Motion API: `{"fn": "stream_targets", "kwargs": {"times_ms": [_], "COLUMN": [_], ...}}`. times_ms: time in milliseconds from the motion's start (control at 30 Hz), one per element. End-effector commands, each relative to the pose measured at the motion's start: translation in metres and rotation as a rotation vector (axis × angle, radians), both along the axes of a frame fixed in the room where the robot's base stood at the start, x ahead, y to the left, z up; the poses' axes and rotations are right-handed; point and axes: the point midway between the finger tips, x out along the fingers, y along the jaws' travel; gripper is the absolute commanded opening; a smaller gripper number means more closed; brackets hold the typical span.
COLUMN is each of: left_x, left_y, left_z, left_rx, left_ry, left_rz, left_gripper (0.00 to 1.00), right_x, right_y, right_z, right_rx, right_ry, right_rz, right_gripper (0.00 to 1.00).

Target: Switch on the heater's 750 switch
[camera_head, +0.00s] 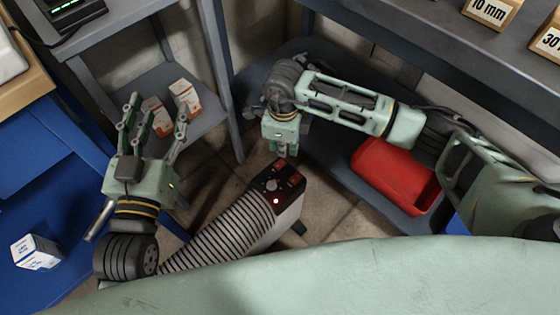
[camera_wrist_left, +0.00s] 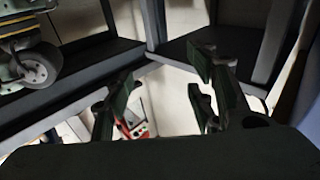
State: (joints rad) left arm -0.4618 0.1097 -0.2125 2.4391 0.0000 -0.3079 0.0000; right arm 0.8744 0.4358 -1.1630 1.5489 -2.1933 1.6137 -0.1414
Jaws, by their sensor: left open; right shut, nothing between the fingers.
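The heater (camera_head: 232,228) stands on the floor at the lower centre of the head view, its ribbed body running down left. Its dark top panel (camera_head: 285,186) carries a round knob, red switches and a small lit spot; the switch labels are too small to read. My right gripper (camera_head: 284,153) points down just above the panel's far edge, shut and empty. I cannot tell whether it touches the heater. My left gripper (camera_head: 152,118) is open and empty, left of the heater and apart from it. Its spread fingers (camera_wrist_left: 163,105) also show in the left wrist view.
Orange-white boxes (camera_head: 185,96) lie on a low grey shelf behind my left gripper. A red bin (camera_head: 395,176) sits on the lower shelf at right. A blue-white box (camera_head: 37,253) lies on the blue surface at left. Grey shelf posts (camera_head: 219,75) stand behind the heater.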

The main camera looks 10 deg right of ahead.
Motion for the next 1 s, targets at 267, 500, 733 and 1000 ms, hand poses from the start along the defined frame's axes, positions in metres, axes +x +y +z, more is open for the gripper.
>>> {"fn": "stream_targets", "kwargs": {"times_ms": [267,500,733,1000], "left_x": [-0.001,-0.004,-0.008,-0.016], "left_y": [0.003,0.007,0.011,0.015], "left_z": [-0.022,-0.04,-0.058,-0.078], "left_rx": [0.028,0.051,0.073,0.097], "left_ry": [0.109,0.198,0.285,0.386], "left_rz": [0.006,0.013,0.019,0.025], "left_gripper": [0.51,0.51,0.51,0.51], "right_x": [0.0,0.0,0.0,0.0], "right_y": [0.0,0.0,0.0,0.0], "right_z": [0.007,0.013,0.018,0.024], "right_rx": [0.0,0.0,0.0,0.0], "right_ry": [0.0,0.0,0.0,0.0], "right_rz": [0.0,0.0,0.0,0.0], "right_gripper": [0.0,0.0,0.0,0.0]}}
